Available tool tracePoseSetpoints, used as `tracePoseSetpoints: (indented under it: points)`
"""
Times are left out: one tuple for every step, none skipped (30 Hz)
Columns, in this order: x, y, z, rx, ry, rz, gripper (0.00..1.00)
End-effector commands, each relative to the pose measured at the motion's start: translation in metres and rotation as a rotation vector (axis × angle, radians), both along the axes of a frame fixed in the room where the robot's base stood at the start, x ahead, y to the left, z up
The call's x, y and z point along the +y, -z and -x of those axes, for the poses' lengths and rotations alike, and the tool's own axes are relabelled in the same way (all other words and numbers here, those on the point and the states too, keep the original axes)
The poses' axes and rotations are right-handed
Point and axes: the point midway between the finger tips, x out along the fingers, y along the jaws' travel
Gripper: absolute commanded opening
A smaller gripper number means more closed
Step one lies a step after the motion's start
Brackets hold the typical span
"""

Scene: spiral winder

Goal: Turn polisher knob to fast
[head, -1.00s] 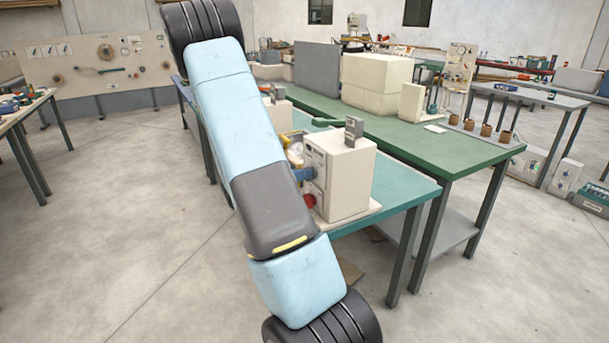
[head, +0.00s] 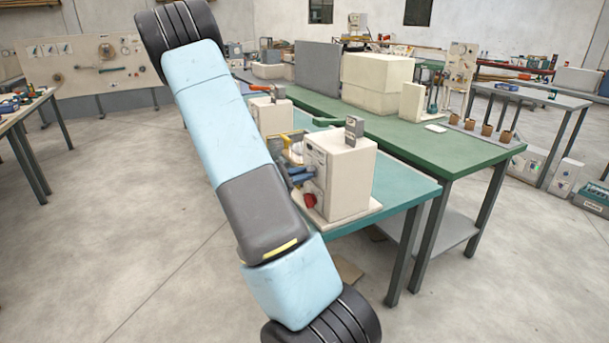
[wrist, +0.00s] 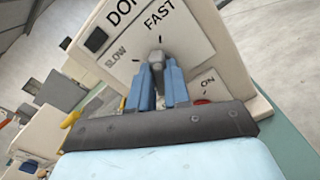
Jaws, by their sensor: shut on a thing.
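A small grey knob (wrist: 157,56) sits between the marks. My gripper (wrist: 157,72) is shut on this knob, one blue finger on each side. Which mark the knob points at is hard to tell. In the head view my gripper (head: 299,174) is at the panel, and its fingers hide the knob.
A red button (head: 309,200) is low on the polisher's front; part of it shows beside my right finger in the wrist view (wrist: 202,101). A second cream machine (head: 271,116) stands behind on the teal bench (head: 400,190). The floor at the left is clear.

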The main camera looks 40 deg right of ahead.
Motion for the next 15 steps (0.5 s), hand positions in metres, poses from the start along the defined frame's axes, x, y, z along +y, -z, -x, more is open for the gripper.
tracePoseSetpoints:
  points:
    - [0.0013,0.0011,0.0024,-0.024,0.004,0.006,0.0]
    - [0.0012,0.0012,0.0026,-0.041,0.004,0.009,0.0]
    - [0.0012,0.0013,0.0029,-0.062,0.004,0.015,0.0]
    - [0.0012,0.0014,0.003,-0.077,0.004,0.018,0.0]
    - [0.0012,0.0015,0.0031,-0.09,0.004,0.021,0.0]
    - [0.0011,0.0015,0.0035,-0.106,0.005,0.025,0.0]
    - [0.0012,0.0017,0.0036,-0.117,0.005,0.027,0.0]
    - [0.0012,0.0018,0.0037,-0.127,0.005,0.029,0.0]
    - [0.0011,0.0019,0.0038,-0.138,0.006,0.033,0.0]
    - [0.0011,0.002,0.004,-0.146,0.007,0.034,0.0]
    - [0.0011,0.002,0.0041,-0.152,0.007,0.036,0.0]
    - [0.001,0.0021,0.0043,-0.16,0.007,0.038,0.0]
    - [0.0011,0.0022,0.0044,-0.164,0.007,0.039,0.0]
    - [0.001,0.0022,0.0045,-0.168,0.008,0.039,0.0]
    - [0.0009,0.0022,0.0047,-0.171,0.008,0.04,0.0]
